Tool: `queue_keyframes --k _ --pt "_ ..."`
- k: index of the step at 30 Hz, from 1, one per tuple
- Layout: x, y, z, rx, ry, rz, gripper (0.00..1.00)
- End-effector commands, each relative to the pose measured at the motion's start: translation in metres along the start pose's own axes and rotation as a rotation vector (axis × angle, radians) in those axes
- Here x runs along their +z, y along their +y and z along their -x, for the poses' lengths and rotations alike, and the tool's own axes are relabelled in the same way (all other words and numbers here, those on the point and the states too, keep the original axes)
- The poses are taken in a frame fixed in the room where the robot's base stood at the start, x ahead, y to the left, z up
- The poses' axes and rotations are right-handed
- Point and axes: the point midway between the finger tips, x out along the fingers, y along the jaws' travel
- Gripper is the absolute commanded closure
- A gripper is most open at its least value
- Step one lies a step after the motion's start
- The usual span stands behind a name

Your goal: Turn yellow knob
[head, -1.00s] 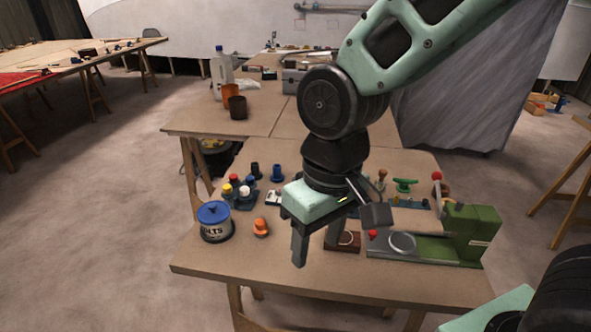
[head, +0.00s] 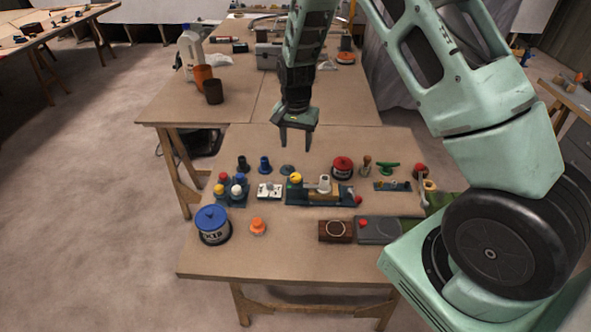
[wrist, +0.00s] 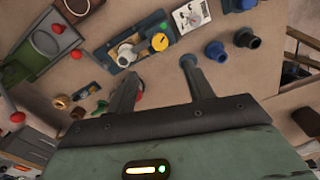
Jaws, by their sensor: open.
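A yellow knob (head: 296,178) sits at the left end of a dark blue base (head: 343,198) in the middle of the table, beside a cream knob (head: 324,185). In the wrist view the yellow knob (wrist: 160,42) shows a dark mark on its face, just beyond the fingertips. My gripper (head: 296,141) is open and empty, pointing down. In the head view it appears above the table's far part, behind the base and apart from the knob. The wrist view also shows my gripper (wrist: 159,70), with its fingers spread and nothing between them.
A blue-lidded tin (head: 213,226) and an orange knob (head: 258,226) are front left.

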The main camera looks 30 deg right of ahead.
Motion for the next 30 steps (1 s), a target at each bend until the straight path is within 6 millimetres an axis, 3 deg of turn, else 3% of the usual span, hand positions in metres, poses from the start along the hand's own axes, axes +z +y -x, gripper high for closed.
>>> queue_keyframes --k 15,22,30 --pt "0.002 0.000 -0.097 0.000 -0.002 0.002 0.48" --pt "0.001 -0.001 -0.119 -0.001 -0.001 0.002 0.48" --pt "0.001 -0.001 -0.124 -0.002 0.000 0.003 0.48"
